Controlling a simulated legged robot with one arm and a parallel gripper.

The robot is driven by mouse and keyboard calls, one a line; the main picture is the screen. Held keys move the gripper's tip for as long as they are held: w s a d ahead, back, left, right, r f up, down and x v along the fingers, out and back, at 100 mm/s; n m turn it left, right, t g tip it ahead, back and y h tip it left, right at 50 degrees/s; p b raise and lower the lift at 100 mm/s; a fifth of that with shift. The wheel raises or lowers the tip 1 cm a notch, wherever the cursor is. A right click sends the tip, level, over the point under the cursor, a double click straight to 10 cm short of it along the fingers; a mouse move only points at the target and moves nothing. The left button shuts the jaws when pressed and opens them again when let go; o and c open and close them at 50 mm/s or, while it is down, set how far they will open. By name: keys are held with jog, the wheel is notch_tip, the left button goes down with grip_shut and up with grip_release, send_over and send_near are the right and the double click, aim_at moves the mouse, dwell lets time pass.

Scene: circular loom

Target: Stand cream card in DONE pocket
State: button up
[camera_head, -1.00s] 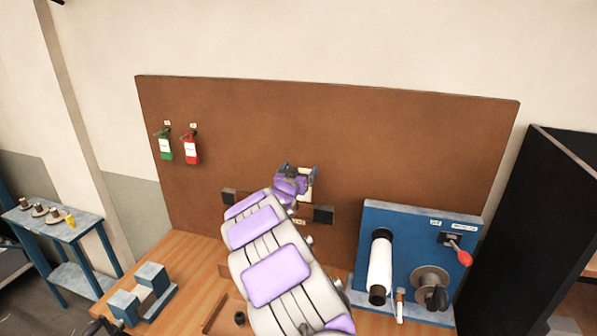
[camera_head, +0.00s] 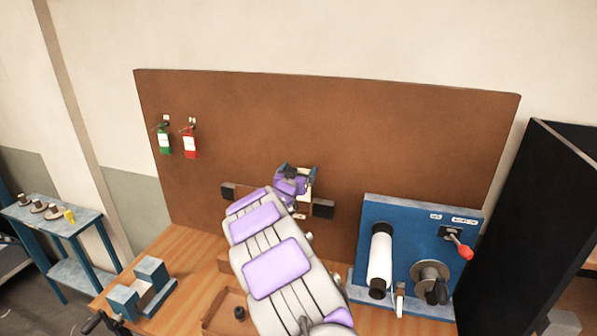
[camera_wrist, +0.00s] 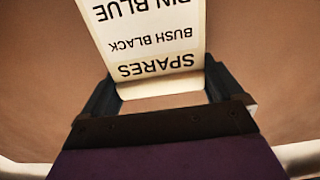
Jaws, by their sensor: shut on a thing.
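A cream card (camera_wrist: 143,40) with black print is held in my gripper (camera_wrist: 158,92). Its print reads upside down in the wrist view: SPARES, BUSH BLACK, PIN BLUE. The jaws are shut on it, one dark finger at each side edge. In the head view my gripper (camera_head: 297,177) is in front of the brown board, and a small part of the card shows beside it. A wooden holder with dark end blocks (camera_head: 323,208) is on the board close behind and below the gripper. My arm hides its middle, and I cannot read a DONE label on it.
A blue panel (camera_head: 412,214) with a white roll, a spool and a red-knobbed lever stands at right. Green (camera_head: 164,140) and red (camera_head: 190,143) extinguisher-shaped tags hang at left. A blue block fixture (camera_head: 140,290) and a wooden tray (camera_head: 222,312) are on the bench.

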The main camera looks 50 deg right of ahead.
aim_at(299, 200)
jog(key=shift+f, duration=0.15)
dwell(0.5)
jog(key=shift+f+b, duration=0.65)
jog(key=shift+f, duration=1.35)
jog(key=o, duration=0.8)
jog(key=v, duration=1.7)
jog(key=shift+a+f, duration=0.1)
